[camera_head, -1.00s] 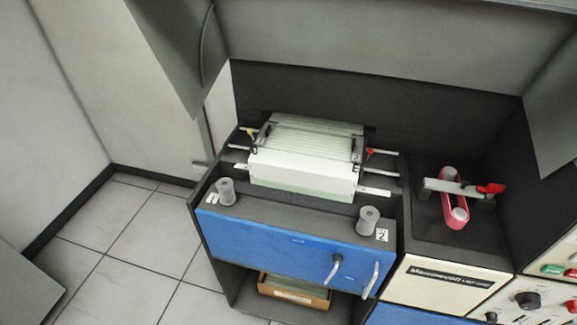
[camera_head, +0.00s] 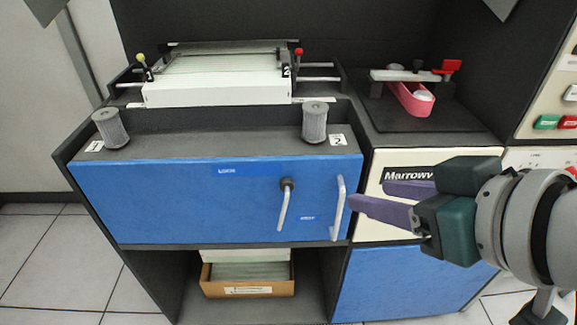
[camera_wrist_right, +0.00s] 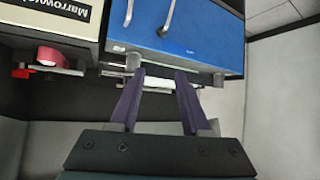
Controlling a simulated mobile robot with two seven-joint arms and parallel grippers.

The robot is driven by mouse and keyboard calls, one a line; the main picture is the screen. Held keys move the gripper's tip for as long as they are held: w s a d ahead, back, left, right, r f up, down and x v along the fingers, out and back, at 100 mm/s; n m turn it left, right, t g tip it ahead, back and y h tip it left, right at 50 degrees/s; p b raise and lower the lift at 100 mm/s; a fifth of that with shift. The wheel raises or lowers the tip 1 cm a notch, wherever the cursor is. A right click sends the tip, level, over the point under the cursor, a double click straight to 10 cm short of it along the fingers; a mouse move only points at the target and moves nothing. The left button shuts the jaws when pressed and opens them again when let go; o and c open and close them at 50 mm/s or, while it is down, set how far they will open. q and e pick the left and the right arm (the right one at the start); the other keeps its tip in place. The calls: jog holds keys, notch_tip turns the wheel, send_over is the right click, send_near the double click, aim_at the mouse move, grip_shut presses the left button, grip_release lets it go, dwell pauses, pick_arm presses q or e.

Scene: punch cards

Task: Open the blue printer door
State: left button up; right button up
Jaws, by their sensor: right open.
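The blue printer door (camera_head: 190,200) is a wide panel on the front of the machine and looks shut. It carries a silver vertical handle (camera_head: 338,207) near its right edge and a lever with a dark pivot (camera_head: 285,205) left of that, hanging down. The door (camera_wrist_right: 205,32) also shows at the top of the right wrist view, with the handle (camera_wrist_right: 129,10) and lever (camera_wrist_right: 167,18). My right gripper (camera_head: 368,193) has purple fingers, open and empty, just right of the handle and apparently apart from it. Its fingers (camera_wrist_right: 160,73) show spread in the wrist view. My left gripper is out of view.
A cream Marrow-labelled panel (camera_head: 385,220) lies behind my right gripper. A card tray (camera_head: 215,92) and two grey cylinders (camera_head: 315,122) stand on top. A cardboard box (camera_head: 250,286) sits on the open shelf below the door. A red-topped clamp (camera_head: 415,75) is at right.

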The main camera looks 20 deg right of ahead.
jog(key=w+d+f+m+t+b, duration=0.1)
jog(key=w+f+t+b, duration=0.15)
jog(key=f+b, duration=0.65)
jog(key=w+d+f+t+b, duration=0.1)
jog(key=w+f+t+b, duration=0.15)
jog(key=f+b, duration=0.6)
jog(key=m+t+h+b, duration=0.2)
jog(key=h+b, duration=0.1)
jog(key=b, duration=1.1)
send_near(339, 218)
jog(key=w, duration=0.3)
jog(key=w+b, duration=0.1)
jog(key=w, duration=0.3)
jog(key=w+d+b, duration=0.1)
jog(key=w, duration=0.2)
jog(key=shift+w+f, duration=0.2)
jog(key=shift+w, duration=0.15)
grip_shut()
